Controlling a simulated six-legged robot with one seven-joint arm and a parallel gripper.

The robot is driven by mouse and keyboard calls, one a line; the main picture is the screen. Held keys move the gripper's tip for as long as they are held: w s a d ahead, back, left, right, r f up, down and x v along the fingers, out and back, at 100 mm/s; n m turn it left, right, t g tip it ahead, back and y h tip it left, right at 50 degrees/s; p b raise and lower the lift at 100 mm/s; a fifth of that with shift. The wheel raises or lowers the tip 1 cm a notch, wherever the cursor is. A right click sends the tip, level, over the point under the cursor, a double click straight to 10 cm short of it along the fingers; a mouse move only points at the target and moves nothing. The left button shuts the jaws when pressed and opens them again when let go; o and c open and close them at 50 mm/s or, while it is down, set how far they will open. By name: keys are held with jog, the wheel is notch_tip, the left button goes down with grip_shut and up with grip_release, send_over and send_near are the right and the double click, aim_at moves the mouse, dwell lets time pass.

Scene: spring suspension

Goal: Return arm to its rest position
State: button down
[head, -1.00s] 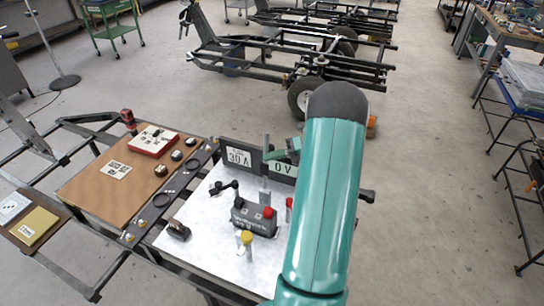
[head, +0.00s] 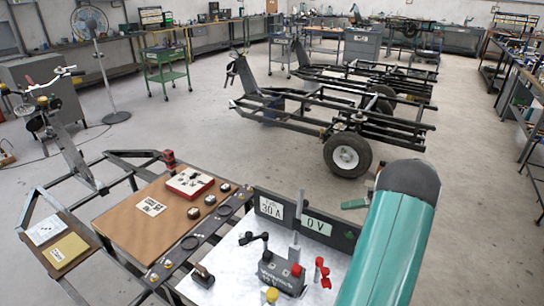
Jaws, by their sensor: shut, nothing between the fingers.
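My teal arm (head: 393,240) with its dark rounded joint rises from the lower right of the head view. It stands in front of the right end of the workbench top. I cannot make out my gripper or its fingertips in this view. A small teal piece (head: 355,204) shows just left of the arm, beyond the signs; I cannot tell whether it is part of my arm.
A white bench top (head: 225,280) carries a dark device (head: 277,275) with red and yellow knobs, and dark signs (head: 317,227) reading 30 A and 0 V. A brown board (head: 130,225) lies left. A wheeled frame (head: 335,125) stands behind; floor around is open.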

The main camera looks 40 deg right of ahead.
jog(key=w+a+r+n+g+h, duration=0.1)
jog(key=w+a+r+n+g, duration=0.25)
jog(key=a, duration=0.55)
jog(key=w+a+r+n+g+h, duration=0.15)
jog(key=a+r+n, duration=0.25)
jog(key=a+n, duration=0.4)
jog(key=w+a+r+n+g+h, duration=0.1)
jog(key=w+a+r+n+g, duration=0.25)
jog(key=a, duration=0.65)
jog(key=s+a+r+n+t+h, duration=0.1)
jog(key=s+a+n+t+h, duration=0.1)
jog(key=s+a+n, duration=0.4)
jog(key=s+a+r+n+t+h, duration=0.2)
jog(key=s+a+n+h, duration=0.3)
jog(key=a+n, duration=0.8)
jog(key=shift+s+a+r+n, duration=0.3)
jog(key=shift+s+n, duration=0.55)
jog(key=shift+n, duration=1.75)
jog(key=shift+f+h, duration=0.1)
jog(key=shift+h, duration=0.15)
jog(key=shift+s, duration=0.15)
